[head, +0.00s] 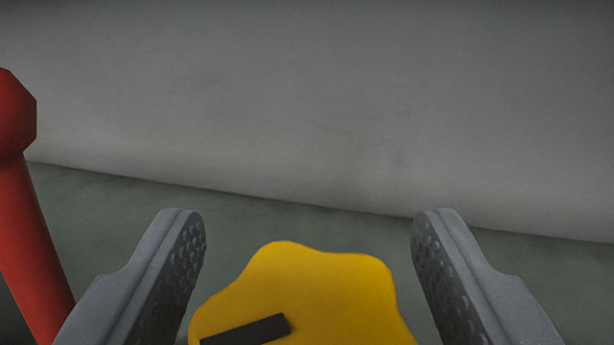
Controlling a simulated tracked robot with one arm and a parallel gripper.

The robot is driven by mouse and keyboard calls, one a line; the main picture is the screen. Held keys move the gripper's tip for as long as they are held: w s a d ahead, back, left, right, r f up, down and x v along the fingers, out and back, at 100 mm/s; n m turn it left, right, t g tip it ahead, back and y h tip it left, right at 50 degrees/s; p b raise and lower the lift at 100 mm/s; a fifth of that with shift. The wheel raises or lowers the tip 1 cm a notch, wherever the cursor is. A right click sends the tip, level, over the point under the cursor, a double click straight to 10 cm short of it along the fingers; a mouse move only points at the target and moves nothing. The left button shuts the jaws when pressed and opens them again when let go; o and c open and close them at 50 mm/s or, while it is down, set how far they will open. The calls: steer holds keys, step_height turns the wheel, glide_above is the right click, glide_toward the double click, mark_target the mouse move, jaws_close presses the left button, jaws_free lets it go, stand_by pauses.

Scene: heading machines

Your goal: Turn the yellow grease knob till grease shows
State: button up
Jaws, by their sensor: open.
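The yellow grease knob (335,290) is at the bottom middle of the head view, with a lobed edge and a dark bar-shaped mark (245,331) on its face. The bottom of the knob is cut off by the frame. My gripper (308,228) is open, with one grey finger to the left of the knob and one to the right. Gaps show between the knob and both fingertips. No grease is visible in this view.
A red lever (28,240) with a rounded end stands at the left edge, close to my left finger. A plain grey wall (320,110) fills the upper view. A dull green surface (300,222) lies below it, clear between the fingertips.

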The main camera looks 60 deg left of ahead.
steer(key=shift+w+a, duration=0.2)
steer(key=shift+a, duration=0.25)
steer(key=c, duration=1)
steer(key=shift+a, duration=0.1)
steer(key=shift+w, duration=0.1)
steer(key=shift+d+n+g+p, duration=0.2)
steer(key=shift+n+g+p, duration=0.15)
steer(key=shift+p, duration=1)
steer(key=shift+r+n+g+y+p, duration=0.2)
steer(key=shift+g+y+p, duration=0.4)
steer(key=shift+p, duration=0.55)
